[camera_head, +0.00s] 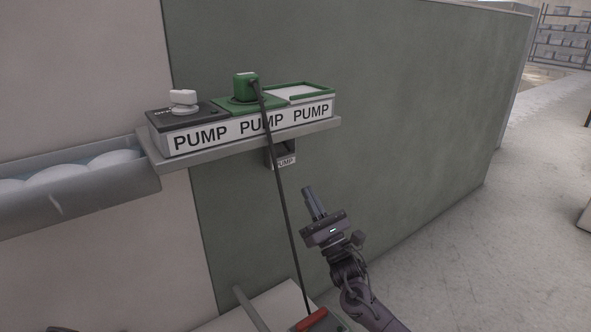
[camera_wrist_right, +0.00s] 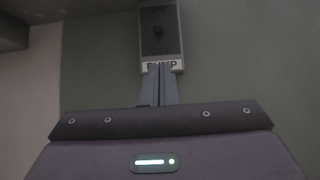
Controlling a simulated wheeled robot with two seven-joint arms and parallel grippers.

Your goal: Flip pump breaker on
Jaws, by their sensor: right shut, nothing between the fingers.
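The pump breaker (camera_head: 284,155) is a small dark box with a white PUMP label, fixed to the green wall below the shelf. The cable partly crosses it in the head view. In the right wrist view the breaker (camera_wrist_right: 160,33) is straight ahead, with a dark toggle in its middle; its position is too dark to tell. My right gripper (camera_head: 308,191) is shut and empty, below and to the right of the breaker in the head view. Its fingertips (camera_wrist_right: 160,68) overlap the label's lower edge in the wrist view; contact cannot be told. My left gripper is not in view.
A black cable (camera_head: 284,215) hangs left of my right gripper. A grey trough (camera_head: 80,187) is at left.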

